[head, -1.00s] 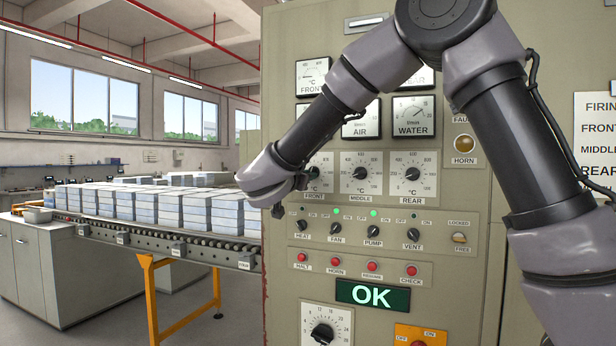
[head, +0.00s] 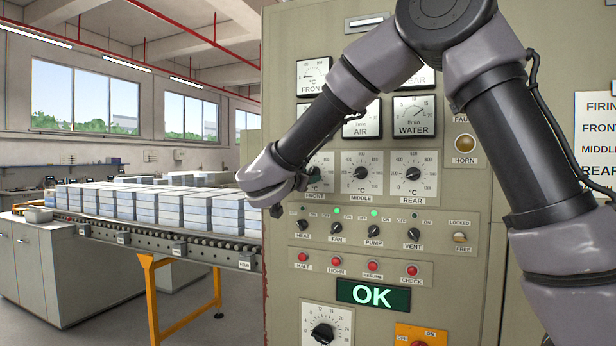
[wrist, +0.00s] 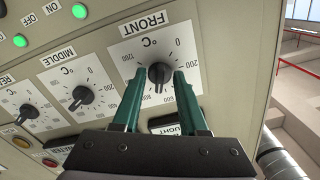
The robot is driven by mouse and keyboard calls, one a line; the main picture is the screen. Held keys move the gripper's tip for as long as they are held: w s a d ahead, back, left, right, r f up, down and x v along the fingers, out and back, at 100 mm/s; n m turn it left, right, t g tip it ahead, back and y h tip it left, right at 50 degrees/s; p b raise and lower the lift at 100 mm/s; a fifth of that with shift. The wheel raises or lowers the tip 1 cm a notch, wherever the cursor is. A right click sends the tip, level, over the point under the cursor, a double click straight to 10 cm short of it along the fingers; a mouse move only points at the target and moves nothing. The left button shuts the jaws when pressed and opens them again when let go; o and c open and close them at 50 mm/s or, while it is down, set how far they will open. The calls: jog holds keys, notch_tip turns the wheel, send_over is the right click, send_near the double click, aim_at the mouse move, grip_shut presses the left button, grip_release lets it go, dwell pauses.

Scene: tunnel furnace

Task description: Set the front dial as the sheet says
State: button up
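The front dial (wrist: 160,76) shows in the wrist view as a black knob on a white scale plate labelled FRONT, with °C marks. The plate appears upside down there, and I cannot read the knob's exact setting. The green fingers of my gripper (wrist: 160,72) are open, one on each side of the knob. I cannot tell whether they touch it. In the head view my arm hides most of this front dial plate (head: 317,161). The sheet (head: 597,115) on the right has FRONT, MIDDLE and REAR rows; its values are outside the picture.
The middle dial (head: 361,173) and rear dial (head: 412,174) are beside it. Below are a row of switches (head: 373,230), red buttons (head: 373,266) and a lit OK display (head: 373,295). A conveyor (head: 150,238) with stacked pale blocks stands to the left.

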jog(key=v, duration=1)
jog(key=shift+s, duration=0.4)
jog(key=s+d+f+g+h, duration=0.1)
jog(key=d+g, duration=0.2)
jog(key=d, duration=0.6)
jog(key=s+d+f+n+g, duration=0.15)
jog(key=d+g, duration=0.25)
jog(key=d, duration=0.4)
jog(key=s+d+f+g+h, duration=0.1)
jog(key=s+d+g, duration=0.15)
jog(key=d, duration=0.65)
jog(key=s+d+n+y, duration=0.1)
jog(key=s+d+y, duration=0.1)
jog(key=s+y, duration=0.3)
jog(key=s+d+f+n+y, duration=0.1)
jog(key=s+d+y, duration=0.1)
jog(key=s+y, duration=0.3)
jog(key=shift+s+d+f+n, duration=0.3)
jog(key=shift+s+d+n, duration=0.1)
jog(key=shift+s, duration=0.2)
